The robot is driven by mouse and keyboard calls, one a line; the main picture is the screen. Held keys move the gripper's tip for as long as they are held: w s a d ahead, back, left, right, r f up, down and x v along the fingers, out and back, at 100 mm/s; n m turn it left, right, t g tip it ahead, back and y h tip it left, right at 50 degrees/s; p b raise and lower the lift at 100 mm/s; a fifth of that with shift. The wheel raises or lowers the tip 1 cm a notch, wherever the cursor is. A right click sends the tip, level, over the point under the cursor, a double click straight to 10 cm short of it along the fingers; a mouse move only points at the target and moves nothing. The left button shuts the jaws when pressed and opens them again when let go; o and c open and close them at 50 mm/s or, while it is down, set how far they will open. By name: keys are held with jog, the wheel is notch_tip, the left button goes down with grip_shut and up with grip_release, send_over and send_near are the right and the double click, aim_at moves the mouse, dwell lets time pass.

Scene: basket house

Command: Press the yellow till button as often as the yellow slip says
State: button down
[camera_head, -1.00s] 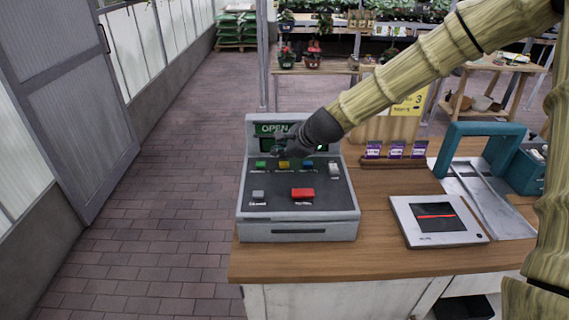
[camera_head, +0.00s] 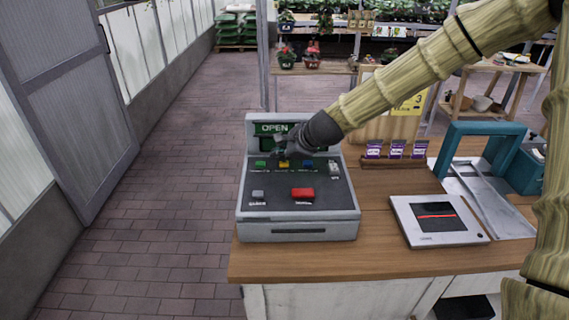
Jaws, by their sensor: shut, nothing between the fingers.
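The grey till (camera_head: 298,222) stands on the wooden counter, with a green "OPEN" display at its back. Its yellow button (camera_head: 284,165) is in the back row, between a green button (camera_head: 261,164) and a blue button (camera_head: 308,163). My gripper (camera_head: 283,154) is shut and empty, its tip right at the yellow button; I cannot tell whether it touches or presses it. The yellow slip (camera_head: 411,103) is on a wooden board behind the counter, partly hidden by my arm; a "3" shows on it.
A red button (camera_head: 303,193), a grey button (camera_head: 258,194) and a white switch (camera_head: 333,168) are also on the till. To the right are purple packets (camera_head: 396,150), a flat scanner (camera_head: 437,220) and a teal frame (camera_head: 445,150). The floor to the left is clear.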

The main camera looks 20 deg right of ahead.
aim_at(281, 164)
jog(key=shift+f, duration=0.45)
dwell(1.0)
jog(key=shift+r, duration=0.1)
jog(key=shift+r+p, duration=0.55)
jog(key=shift+r, duration=0.25)
jog(key=shift+r, duration=0.1)
jog(key=shift+r+p, duration=2.1)
jog(key=shift+r, duration=0.35)
notch_tip(281, 164, up, 4)
jog(key=p, duration=0.7)
jog(key=shift+f+p, duration=0.1)
jog(key=shift+p, duration=0.3)
